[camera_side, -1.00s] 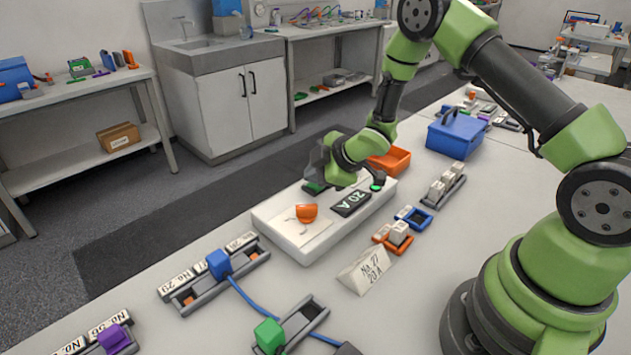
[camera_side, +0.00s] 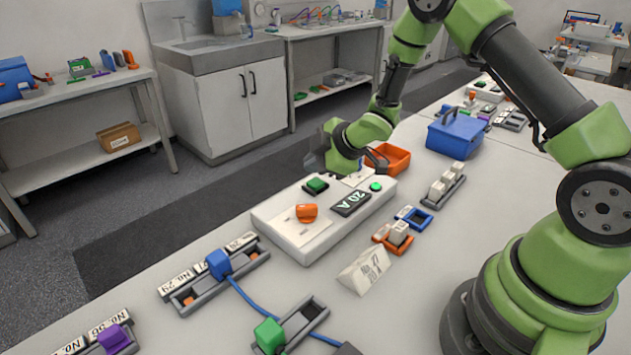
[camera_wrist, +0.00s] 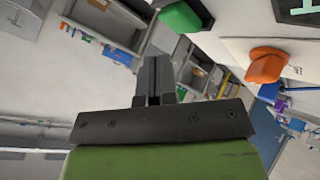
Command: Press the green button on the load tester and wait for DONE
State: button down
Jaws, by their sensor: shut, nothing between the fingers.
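The load tester (camera_side: 285,232) is a long white box on the bench, with an orange knob (camera_side: 306,213), a dark display (camera_side: 351,203) reading 20 A and a small round green light (camera_side: 376,186). In the wrist view my gripper (camera_wrist: 155,62) is shut and empty, with the green button (camera_wrist: 182,19) and the orange knob (camera_wrist: 265,66) off to the right. No DONE is readable.
An orange bin (camera_side: 396,160) and a blue box (camera_side: 455,134) stand behind the tester. A tent card (camera_side: 362,272) and small trays with white cells (camera_side: 398,234) are in front and right. Battery holders with coloured clips (camera_side: 219,264) lie front left.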

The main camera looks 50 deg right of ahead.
aim_at(316, 183)
jog(key=shift+r, duration=2.1)
jog(key=shift+r, duration=0.35)
jog(key=s+r+m+h, duration=0.3)
jog(key=s+r+m, duration=0.65)
jog(key=r, duration=0.55)
jog(key=s+a+r+m+g+y, duration=0.1)
jog(key=s+a+m, duration=0.2)
jog(key=s, duration=0.5)
jog(key=s+a+r+m+y, duration=0.2)
jog(key=s+a+m, duration=0.1)
jog(key=s, duration=0.6)
jog(key=shift+a+g, duration=0.4)
dwell(2.0)
